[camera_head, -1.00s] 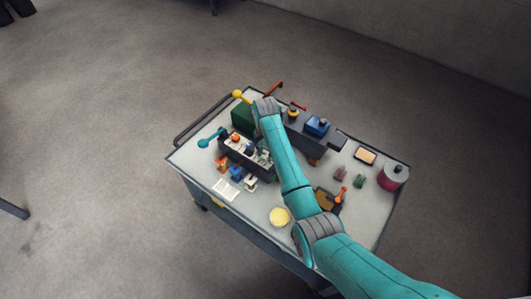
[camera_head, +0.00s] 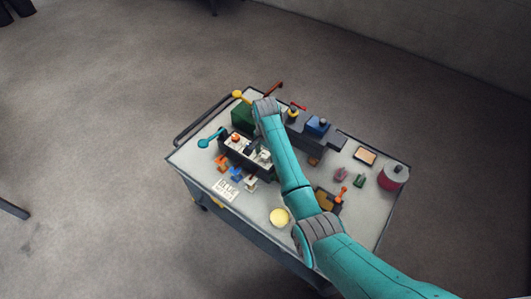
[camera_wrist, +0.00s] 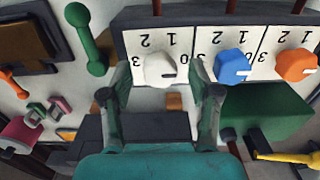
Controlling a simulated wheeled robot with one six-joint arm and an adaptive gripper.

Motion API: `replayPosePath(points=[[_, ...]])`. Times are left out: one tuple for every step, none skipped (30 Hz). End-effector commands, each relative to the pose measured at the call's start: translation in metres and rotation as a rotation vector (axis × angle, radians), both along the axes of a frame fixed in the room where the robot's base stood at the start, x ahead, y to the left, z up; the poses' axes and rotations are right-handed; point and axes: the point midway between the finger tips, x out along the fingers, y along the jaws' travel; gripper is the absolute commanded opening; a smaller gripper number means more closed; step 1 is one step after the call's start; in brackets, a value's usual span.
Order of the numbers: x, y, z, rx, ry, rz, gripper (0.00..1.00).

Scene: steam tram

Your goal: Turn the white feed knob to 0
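The white feed knob (camera_wrist: 160,70) sits on a dark control box with white number plates, in the upper middle of the wrist view. A short dark mark on it points to the right. The plate's numbers appear upside down. My gripper (camera_wrist: 159,73) is open, with one finger on each side of the knob and a visible gap at both sides. In the head view, the control box (camera_head: 233,155) is on the cart, and my arm partly covers the knob area.
The blue knob (camera_wrist: 233,67) and orange knob (camera_wrist: 296,66) are to the right of the white one. A green lever (camera_wrist: 88,40) is close to my left finger. A green box (camera_wrist: 268,117) and a yellow handle (camera_wrist: 285,156) lie right of my gripper. The cart top (camera_head: 250,208) holds several other items.

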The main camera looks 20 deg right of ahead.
Motion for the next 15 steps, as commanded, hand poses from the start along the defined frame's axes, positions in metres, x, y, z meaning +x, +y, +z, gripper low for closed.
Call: replayPosePath(points=[[0.0, 0.0, 0.0, 0.0, 0.0, 0.0, 0.61], [0.0, 0.0, 0.0, 0.0, 0.0, 0.0, 0.61], [0.0, 0.0, 0.001, 0.0, 0.0, 0.0, 0.61], [0.0, 0.0, 0.002, 0.0, 0.0, 0.0, 0.61], [0.0, 0.0, 0.003, 0.001, -0.001, 0.0, 0.61], [0.0, 0.0, 0.006, 0.0, -0.001, 0.0, 0.61], [0.001, 0.0, 0.009, 0.0, -0.001, 0.0, 0.61], [0.001, 0.0, 0.013, 0.0, -0.001, 0.0, 0.61], [0.001, 0.0, 0.019, 0.0, -0.004, 0.0, 0.61], [0.001, 0.0, 0.024, 0.0, -0.003, 0.0, 0.61], [0.001, 0.0, 0.03, 0.0, -0.004, 0.0, 0.61], [0.001, 0.0, 0.038, 0.0, -0.004, 0.0, 0.61], [0.001, 0.0, 0.044, 0.0, -0.004, 0.0, 0.61], [0.002, 0.0, 0.051, 0.0, -0.005, 0.0, 0.61], [0.001, 0.0, 0.059, 0.0, -0.004, 0.0, 0.61]])
